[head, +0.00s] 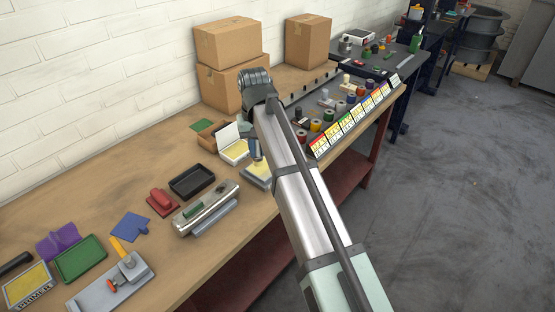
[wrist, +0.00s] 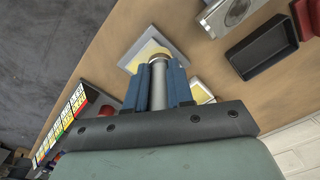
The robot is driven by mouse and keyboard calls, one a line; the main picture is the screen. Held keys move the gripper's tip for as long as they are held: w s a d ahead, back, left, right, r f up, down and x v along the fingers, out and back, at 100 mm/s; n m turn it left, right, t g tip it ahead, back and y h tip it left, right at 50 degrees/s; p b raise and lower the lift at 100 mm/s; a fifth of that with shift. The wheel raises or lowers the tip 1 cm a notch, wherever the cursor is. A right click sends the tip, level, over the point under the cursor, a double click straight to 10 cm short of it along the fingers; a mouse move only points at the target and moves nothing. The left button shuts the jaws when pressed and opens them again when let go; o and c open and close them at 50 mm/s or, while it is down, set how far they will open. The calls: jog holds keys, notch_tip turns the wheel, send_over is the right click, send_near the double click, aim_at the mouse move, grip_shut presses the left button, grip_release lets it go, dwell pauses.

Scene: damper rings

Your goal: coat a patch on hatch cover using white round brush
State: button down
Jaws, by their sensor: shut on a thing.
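My gripper (head: 256,153) hangs over the workbench, with its blue fingers (wrist: 158,84) shut on a pale round brush (wrist: 159,72). The brush points down between the fingers, its far end brownish. Below it lies a light grey plate (wrist: 132,56) with a yellow patch, apparently the hatch cover; in the head view the same plate (head: 264,183) is partly hidden by my arm. My gripper hides much of the brush.
A white open box with yellow inside (head: 235,152) stands close behind the plate. A black tray (head: 191,181), a red block (head: 162,202) and a silver metal unit (head: 207,210) lie to the left. Cardboard boxes (head: 228,42) stand by the wall. Colored jars with label cards (head: 347,122) line the right.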

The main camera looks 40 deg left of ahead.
aim_at(259, 165)
jog(key=shift+w+a+r+m, duration=0.3)
jog(key=shift+w+a, duration=0.1)
jog(key=shift+a, duration=0.25)
jog(key=shift+s+d+f+m, duration=0.1)
jog(key=shift+s+d+m, duration=0.1)
jog(key=shift+d+m, duration=0.25)
jog(key=shift+a+f+m, duration=0.1)
jog(key=shift+f+m, duration=0.05)
jog(key=shift+m, duration=0.1)
jog(key=shift+f, duration=3.15)
jog(key=shift+w+f, duration=0.4)
jog(key=shift+f, duration=0.25)
jog(key=shift+w, duration=3.05)
jog(key=shift+s, duration=3.35)
jog(key=shift+r, duration=4)
